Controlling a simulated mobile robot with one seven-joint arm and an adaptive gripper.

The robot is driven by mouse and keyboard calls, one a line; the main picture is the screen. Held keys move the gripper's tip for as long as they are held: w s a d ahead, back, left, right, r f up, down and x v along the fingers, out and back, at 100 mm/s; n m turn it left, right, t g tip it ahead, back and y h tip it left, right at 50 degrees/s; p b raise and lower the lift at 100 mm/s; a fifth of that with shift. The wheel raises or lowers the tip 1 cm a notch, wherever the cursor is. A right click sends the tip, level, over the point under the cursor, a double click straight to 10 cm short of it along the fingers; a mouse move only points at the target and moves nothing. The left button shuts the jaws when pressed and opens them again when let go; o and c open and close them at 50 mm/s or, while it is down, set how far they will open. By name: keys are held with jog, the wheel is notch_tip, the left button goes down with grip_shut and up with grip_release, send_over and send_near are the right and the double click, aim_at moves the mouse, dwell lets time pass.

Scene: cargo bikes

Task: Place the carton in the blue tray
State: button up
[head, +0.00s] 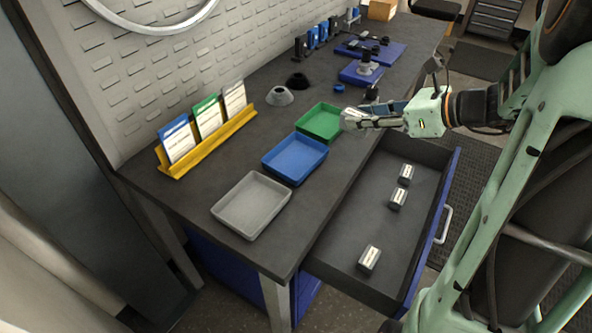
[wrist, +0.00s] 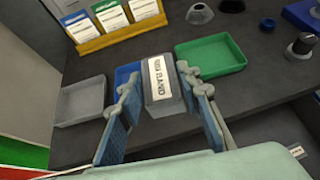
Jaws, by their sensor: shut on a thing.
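My gripper (head: 356,121) is shut on a small grey carton (wrist: 164,92) with a white label. In the wrist view the carton sits between the two fingers, in front of part of the blue tray. In the head view the held carton (head: 350,117) shows at the fingertips, above the bench near the right edge of the green tray. The blue tray (head: 294,160) lies on the bench between the grey and green trays and looks empty. In the wrist view only part of the blue tray (wrist: 124,74) shows, the rest hidden by carton and finger.
A green tray (head: 319,122) and a grey tray (head: 250,205) flank the blue one. An open drawer (head: 385,225) below holds three dark cartons with white labels. A yellow rack (head: 206,143) with cards stands at the wall. Parts and blue mats lie farther back.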

jog(key=shift+a, duration=0.35)
jog(key=w+a+f, duration=0.1)
jog(key=a+f, duration=0.2)
jog(key=a, duration=0.1)
jog(key=w+a+f+b, duration=0.1)
jog(key=a+f, duration=0.1)
jog(key=a, duration=0.2)
jog(key=w+a+f+b, duration=0.1)
jog(key=a+f, duration=0.2)
jog(key=a, duration=0.1)
jog(key=shift+a+f, duration=0.1)
jog(key=shift+f, duration=0.25)
jog(key=shift+a+f, duration=0.2)
jog(key=shift+f, duration=0.1)
jog(key=f, duration=0.1)
jog(key=f+b, duration=0.1)
jog(key=shift+w+a+f, duration=0.15)
jog(key=shift+a+f, duration=0.1)
jog(key=shift+f, duration=0.45)
jog(key=shift+f, duration=0.1)
